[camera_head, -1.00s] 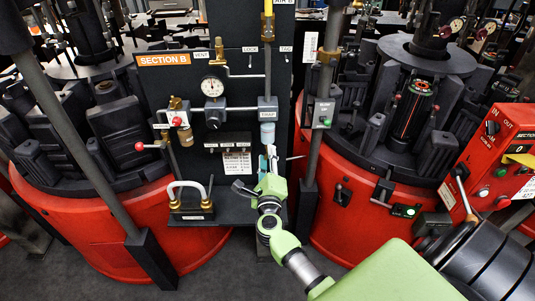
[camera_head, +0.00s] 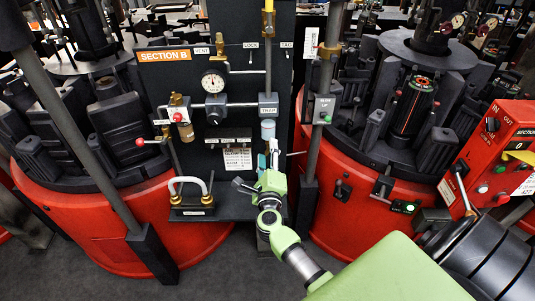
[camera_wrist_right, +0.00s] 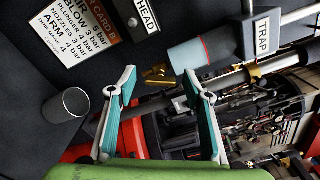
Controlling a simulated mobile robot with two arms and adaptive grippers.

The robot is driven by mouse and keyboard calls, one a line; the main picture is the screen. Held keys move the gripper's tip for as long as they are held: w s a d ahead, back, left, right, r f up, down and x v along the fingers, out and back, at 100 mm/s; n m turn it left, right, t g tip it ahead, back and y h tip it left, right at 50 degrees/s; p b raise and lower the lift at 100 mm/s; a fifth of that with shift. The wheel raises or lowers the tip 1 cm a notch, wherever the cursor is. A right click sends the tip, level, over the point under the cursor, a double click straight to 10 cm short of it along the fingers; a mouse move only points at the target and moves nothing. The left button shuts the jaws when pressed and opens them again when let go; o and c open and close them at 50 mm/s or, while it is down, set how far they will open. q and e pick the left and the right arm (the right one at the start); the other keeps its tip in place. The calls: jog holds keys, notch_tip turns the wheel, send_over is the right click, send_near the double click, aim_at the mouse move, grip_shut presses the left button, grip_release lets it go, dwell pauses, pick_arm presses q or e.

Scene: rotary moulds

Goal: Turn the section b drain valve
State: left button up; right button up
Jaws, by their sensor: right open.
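The SECTION B sign (camera_head: 163,56) tops a dark panel. Low on its right side, the trap's pale bowl (camera_head: 268,129) hangs under the TRAP block (camera_head: 268,105). In the right wrist view the bowl (camera_wrist_right: 190,55) has a red ring, and a small brass valve (camera_wrist_right: 160,75) shows at its free end. My right gripper (camera_head: 269,150) is just below the bowl. In the wrist view its two teal-and-white fingers (camera_wrist_right: 160,80) are open and apart, with the brass valve seen between their tips. I cannot tell if either finger touches it. My left gripper is not in view.
A pressure gauge (camera_head: 213,82) and a red-knobbed regulator (camera_head: 179,117) sit left of the trap. A pipe handle (camera_head: 188,190) is lower left. A grey upright post (camera_head: 317,130) stands close on the right. Red rotary mould bases (camera_head: 355,210) flank the panel.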

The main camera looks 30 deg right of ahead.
jog(key=v, duration=1.2)
jog(key=shift+f, duration=0.15)
jog(key=s+a+f+n+g+y+b, duration=0.1)
jog(key=s+a+f+n+y, duration=0.25)
jog(key=f+n, duration=0.55)
jog(key=s+a+f+n+g+y, duration=0.1)
jog(key=s+a+f+n+y, duration=0.25)
jog(key=f, duration=0.85)
jog(key=s+a+f+n+g+y+b, duration=0.1)
jog(key=a+f+n+g+y, duration=0.15)
jog(key=a+f+n, duration=0.65)
jog(key=s+d+f+n+g+y, duration=0.1)
jog(key=s+d+f+n+g, duration=0.1)
jog(key=s+f, duration=0.55)
jog(key=s+d+f+n+g, duration=0.1)
jog(key=s+f+n+g, duration=0.15)
jog(key=s+f, duration=0.45)
jog(key=s+d+f+n+g, duration=0.2)
jog(key=s+d+f+n, duration=0.1)
jog(key=s, duration=0.6)
jog(key=s+d+f+n+g+h+b, duration=0.1)
jog(key=s+d+f+n+g, duration=0.2)
jog(key=s+f, duration=0.3)
jog(key=s, duration=0.4)
jog(key=shift+d+f, duration=0.2)
